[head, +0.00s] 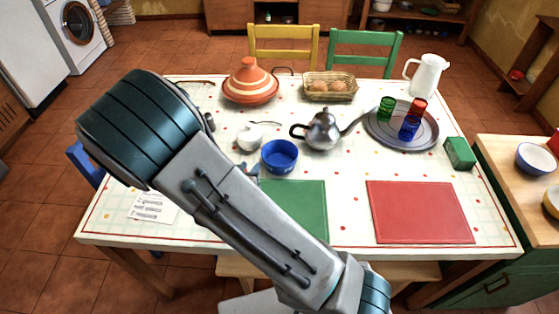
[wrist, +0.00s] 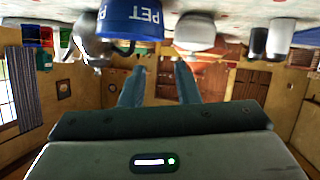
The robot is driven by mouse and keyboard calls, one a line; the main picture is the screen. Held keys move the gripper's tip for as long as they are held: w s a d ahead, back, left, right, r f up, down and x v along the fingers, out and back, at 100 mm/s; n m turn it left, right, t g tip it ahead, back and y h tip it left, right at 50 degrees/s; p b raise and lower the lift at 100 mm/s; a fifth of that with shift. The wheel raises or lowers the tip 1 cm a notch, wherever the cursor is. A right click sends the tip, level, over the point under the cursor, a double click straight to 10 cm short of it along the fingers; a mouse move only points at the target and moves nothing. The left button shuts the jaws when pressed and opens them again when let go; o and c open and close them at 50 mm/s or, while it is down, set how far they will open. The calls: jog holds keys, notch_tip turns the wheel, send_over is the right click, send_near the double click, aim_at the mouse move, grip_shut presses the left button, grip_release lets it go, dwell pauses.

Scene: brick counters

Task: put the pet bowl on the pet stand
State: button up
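The pet bowl (head: 281,167) is blue and stands upright on the patterned white table, left of the metal teapot. In the wrist view, which is upside down, the bowl (wrist: 130,24) shows the word PET on its side. My gripper (wrist: 158,68) is open, its two fingers apart with nothing between them, close to the bowl but not around it. In the head view my arm hides most of the gripper; only a small bit shows at the left of the bowl. I cannot make out a pet stand in either view.
A teapot (head: 322,131) stands right of the bowl and a small white pot (head: 249,137) left of it. A green mat (head: 305,205) and a red mat (head: 420,211) lie at the table's front. A round tray (head: 385,137) holds coloured glasses. A tagine (head: 250,89) stands behind.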

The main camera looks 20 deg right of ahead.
jog(key=p+x, duration=0.1)
jog(key=x, duration=1)
jog(key=shift+w+d+f, duration=0.1)
jog(key=shift+w+f, duration=0.1)
jog(key=shift+w, duration=0.15)
grip_shut()
